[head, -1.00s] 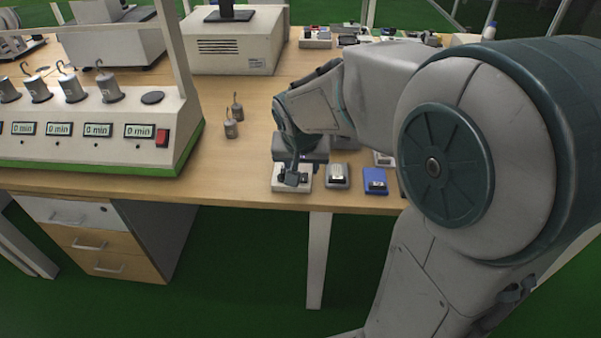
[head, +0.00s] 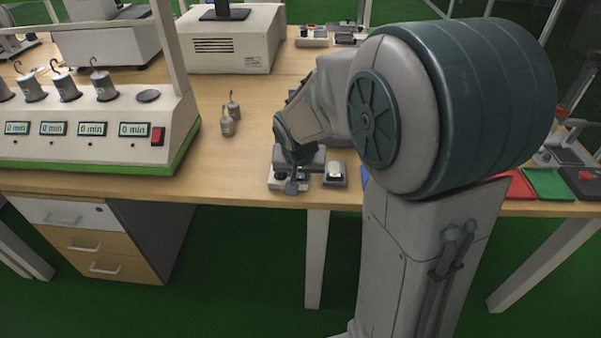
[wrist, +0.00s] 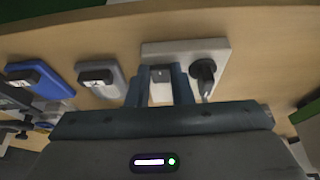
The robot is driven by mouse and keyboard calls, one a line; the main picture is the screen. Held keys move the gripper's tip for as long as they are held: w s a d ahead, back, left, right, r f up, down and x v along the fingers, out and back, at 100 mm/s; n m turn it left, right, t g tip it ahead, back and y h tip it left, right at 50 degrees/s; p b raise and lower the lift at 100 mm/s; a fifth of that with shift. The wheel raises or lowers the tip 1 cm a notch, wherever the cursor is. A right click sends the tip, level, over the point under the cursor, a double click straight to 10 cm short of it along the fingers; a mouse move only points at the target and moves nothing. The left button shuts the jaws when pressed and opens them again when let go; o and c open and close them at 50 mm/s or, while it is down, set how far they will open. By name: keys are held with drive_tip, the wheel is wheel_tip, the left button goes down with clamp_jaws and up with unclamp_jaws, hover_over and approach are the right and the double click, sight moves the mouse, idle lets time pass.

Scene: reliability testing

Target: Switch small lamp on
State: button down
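A white box (head: 287,184) sits near the front edge of the wooden table, partly hidden under my gripper (head: 291,176). In the wrist view the white box (wrist: 218,52) carries a dark round-headed part (wrist: 203,70) on its right and a small grey part (wrist: 161,75) near its middle. My gripper (wrist: 163,84) points at the box, its two fingers apart on either side of the small grey part. I cannot tell whether they touch it. No piece is clearly recognisable as the small lamp, and no lit lamp shows on the box.
A grey box (head: 335,173) stands close to the right of the white box, and a blue box (wrist: 40,80) lies beyond it. Two small hooked weights (head: 228,122) stand behind to the left. A panel with displays (head: 90,130) fills the left side.

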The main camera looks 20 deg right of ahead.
drive_tip(key=shift+w+d+r+g+p, duration=0.1)
drive_tip(key=shift+r+g+p, duration=0.3)
drive_tip(key=shift+p, duration=1.25)
drive_tip(key=shift+w+g+y+p, duration=0.1)
drive_tip(key=shift+g+y+p, duration=0.3)
drive_tip(key=shift+p, duration=0.55)
drive_tip(key=shift+w+f+g+p, duration=0.1)
drive_tip(key=shift+g+p, duration=0.2)
drive_tip(key=shift+p, duration=0.1)
drive_tip(key=shift+f, duration=0.1)
drive_tip(key=c, duration=1.3)
unclamp_jaws()
drive_tip(key=r, duration=0.4)
drive_tip(key=s+r+p, duration=0.1)
drive_tip(key=r, duration=0.4)
drive_tip(key=s+r, duration=0.1)
drive_tip(key=r, duration=0.3)
drive_tip(key=shift+s+a+r, duration=0.2)
drive_tip(key=shift+a+r, duration=0.1)
drive_tip(key=shift+a, duration=0.05)
